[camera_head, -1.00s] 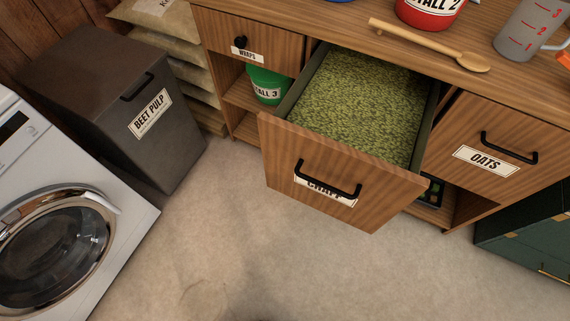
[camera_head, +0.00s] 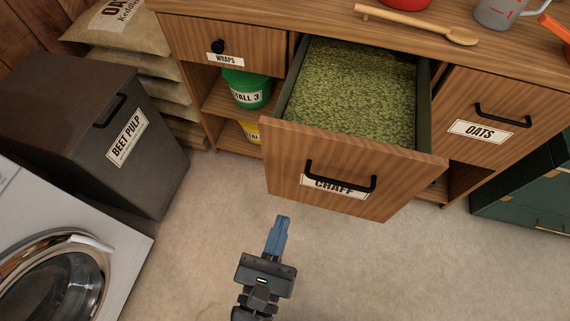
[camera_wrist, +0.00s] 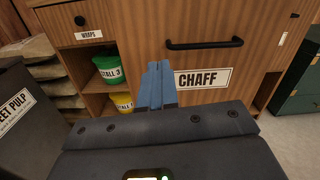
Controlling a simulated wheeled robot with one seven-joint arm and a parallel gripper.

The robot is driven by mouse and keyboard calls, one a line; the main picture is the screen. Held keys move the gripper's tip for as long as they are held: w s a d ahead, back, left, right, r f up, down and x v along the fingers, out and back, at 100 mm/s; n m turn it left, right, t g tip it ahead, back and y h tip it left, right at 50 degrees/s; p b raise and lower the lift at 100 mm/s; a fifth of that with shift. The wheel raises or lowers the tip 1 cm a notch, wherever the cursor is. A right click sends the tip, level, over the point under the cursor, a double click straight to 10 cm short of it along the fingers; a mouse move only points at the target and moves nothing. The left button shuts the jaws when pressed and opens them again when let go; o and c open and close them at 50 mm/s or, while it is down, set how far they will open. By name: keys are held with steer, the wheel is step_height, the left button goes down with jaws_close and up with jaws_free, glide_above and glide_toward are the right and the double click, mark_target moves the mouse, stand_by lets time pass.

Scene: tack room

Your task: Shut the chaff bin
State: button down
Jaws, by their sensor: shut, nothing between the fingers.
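The chaff bin (camera_head: 285,163) is a wooden drawer pulled out of the cabinet, full of green chaff (camera_head: 355,95). Its front bears a black bar handle (camera_head: 340,180) and a CHAFF label, partly behind the handle in the head view. My gripper (camera_head: 282,220), with blue fingers, is shut and empty. It is in front of and below the drawer front, left of the handle. In the wrist view the fingers (camera_wrist: 156,68) point toward the drawer front, left of the CHAFF label (camera_wrist: 203,78) and the handle (camera_wrist: 204,44). I cannot tell whether they touch it.
The OATS front (camera_head: 492,120) is right of the bin and the WRAPS drawer (camera_head: 228,45) left. A green pail (camera_head: 246,88) sits on a shelf below. A dark BEET PULP bin (camera_head: 100,130) and a washing machine (camera_head: 65,250) stand left. Floor in front is clear.

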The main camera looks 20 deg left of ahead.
steer(key=a+m, duration=0.1)
steer(key=a, duration=0.2)
steer(key=p, duration=0.2)
glide_toward(289, 154)
steer(key=w, duration=0.6)
steer(key=shift+w+r, duration=0.15)
steer(key=shift+w, duration=0.25)
steer(key=shift+d, duration=0.1)
steer(key=w+b, duration=1.6)
steer(key=w, duration=1.3)
steer(key=shift+w+d+r, duration=0.25)
steer(key=shift+d, duration=0.1)
